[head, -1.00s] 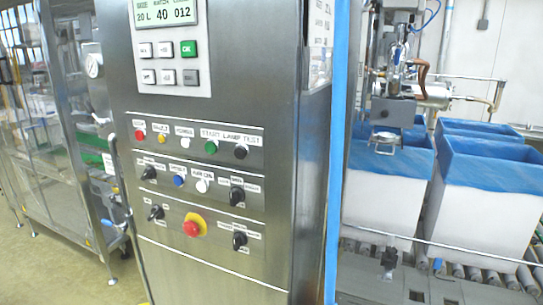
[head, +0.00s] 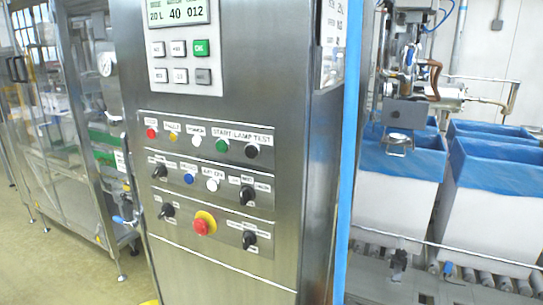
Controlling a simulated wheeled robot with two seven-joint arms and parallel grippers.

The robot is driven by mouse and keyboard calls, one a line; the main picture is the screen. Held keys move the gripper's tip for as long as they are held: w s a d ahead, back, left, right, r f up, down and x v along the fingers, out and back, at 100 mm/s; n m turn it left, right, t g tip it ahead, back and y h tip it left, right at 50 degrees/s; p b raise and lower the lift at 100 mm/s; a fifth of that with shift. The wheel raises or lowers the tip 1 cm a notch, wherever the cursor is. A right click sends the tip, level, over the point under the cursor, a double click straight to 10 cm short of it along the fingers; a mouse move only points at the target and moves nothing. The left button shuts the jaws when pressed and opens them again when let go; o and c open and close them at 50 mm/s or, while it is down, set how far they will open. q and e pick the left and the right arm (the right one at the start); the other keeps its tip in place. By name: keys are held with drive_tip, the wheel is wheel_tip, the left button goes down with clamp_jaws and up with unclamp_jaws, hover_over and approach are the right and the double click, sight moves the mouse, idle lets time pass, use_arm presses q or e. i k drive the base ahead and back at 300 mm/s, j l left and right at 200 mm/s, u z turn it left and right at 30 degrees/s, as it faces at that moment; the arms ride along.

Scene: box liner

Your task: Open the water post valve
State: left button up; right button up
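A small blue valve handle (head: 122,220) shows low at the left edge of the steel control cabinet, on or near a thin vertical pipe. It may be the water post valve, but it is too small to be sure. A round white gauge (head: 106,64) sits higher up on the same side. Whether the valve is open or shut cannot be told. Neither of my grippers is in the head view.
A steel control cabinet (head: 290,150) with buttons, knobs and a red emergency stop (head: 204,223) stands close in front. Glass-panelled machinery (head: 50,120) is at left. Blue-lined white boxes (head: 495,200) stand on a roller conveyor at right. Floor (head: 50,270) shows clear at lower left.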

sight(132, 225)
drive_tip(key=j+z, duration=0.1)
drive_tip(key=z, duration=0.35)
drive_tip(key=j+z, duration=0.1)
drive_tip(key=z, duration=0.35)
drive_tip(key=k+z, duration=0.1)
drive_tip(key=z, duration=0.3)
drive_tip(key=j+z, duration=0.1)
drive_tip(key=z, duration=0.35)
drive_tip(key=k+z, duration=0.1)
drive_tip(key=z, duration=0.35)
drive_tip(key=k+j+z, duration=0.1)
drive_tip(key=z, duration=0.3)
drive_tip(key=k+z, duration=0.2)
drive_tip(key=z, duration=0.25)
drive_tip(key=k+j+z, duration=0.1)
drive_tip(key=k+z, duration=0.2)
drive_tip(key=k, duration=0.15)
drive_tip(key=k+z, duration=0.3)
drive_tip(key=k, duration=0.15)
drive_tip(key=k+z, duration=0.25)
drive_tip(key=k, duration=0.45)
drive_tip(key=k+z, duration=0.25)
drive_tip(key=k, duration=0.5)
drive_tip(key=k+z, duration=0.65)
drive_tip(key=k, duration=0.15)
drive_tip(key=k+l+z, duration=0.35)
drive_tip(key=k+j+z, duration=0.2)
drive_tip(key=k+z, duration=0.65)
drive_tip(key=k+l+z, duration=0.1)
drive_tip(key=k+z, duration=0.35)
